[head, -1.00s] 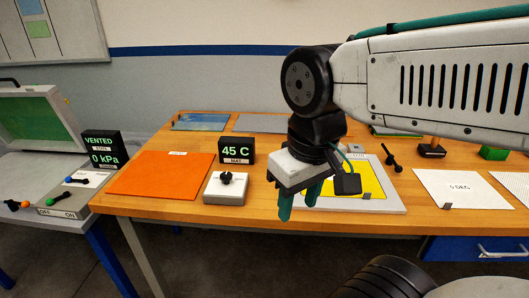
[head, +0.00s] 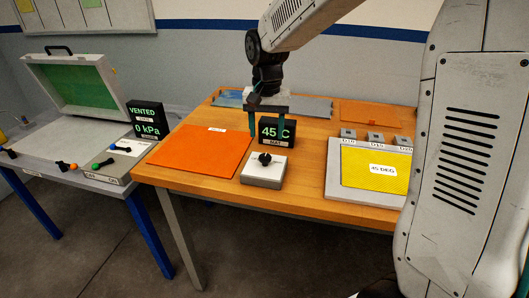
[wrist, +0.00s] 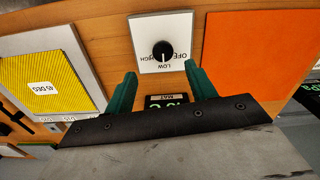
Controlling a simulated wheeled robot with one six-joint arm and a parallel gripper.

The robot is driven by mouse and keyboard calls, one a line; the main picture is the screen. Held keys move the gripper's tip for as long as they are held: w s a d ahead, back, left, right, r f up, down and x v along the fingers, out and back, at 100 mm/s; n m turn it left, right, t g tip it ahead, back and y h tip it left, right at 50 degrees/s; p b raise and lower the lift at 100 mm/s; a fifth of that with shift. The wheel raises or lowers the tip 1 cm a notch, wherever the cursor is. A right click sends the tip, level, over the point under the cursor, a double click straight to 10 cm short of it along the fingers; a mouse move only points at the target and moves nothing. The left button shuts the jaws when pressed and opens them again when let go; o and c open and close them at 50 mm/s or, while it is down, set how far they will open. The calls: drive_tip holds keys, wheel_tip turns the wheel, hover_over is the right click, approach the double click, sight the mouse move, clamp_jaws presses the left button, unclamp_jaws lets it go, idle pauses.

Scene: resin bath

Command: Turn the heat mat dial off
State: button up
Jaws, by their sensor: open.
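The heat mat dial is a black knob (head: 264,158) on a white box (head: 262,179) near the table's front edge. In the wrist view the knob (wrist: 163,50) has a white mark that seems to point at LOW; the OFF and HIGH labels are partly seen. My gripper (head: 266,130) is open and empty, pointing down behind and above the knob, apart from it. In the wrist view my gripper (wrist: 160,72) has its fingers to either side of the knob's line. The orange heat mat (head: 200,150) lies left of the box. The black display (head: 277,131) reads 45 C, partly covered by a finger.
A grey board with a yellow sheet (head: 375,168) lies to the right. A black vacuum display (head: 147,119) and an open case (head: 72,80) stand on the left bench. The wooden table (head: 300,190) is bare around the dial box.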

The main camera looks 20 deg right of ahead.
sight(265, 156)
drive_tip(key=shift+w+f, duration=0.35)
drive_tip(key=shift+f, duration=0.05)
wheel_tip(265, 156, down, 8)
drive_tip(key=shift+a+r, duration=0.1)
drive_tip(key=shift+r, duration=0.15)
drive_tip(key=c, duration=1)
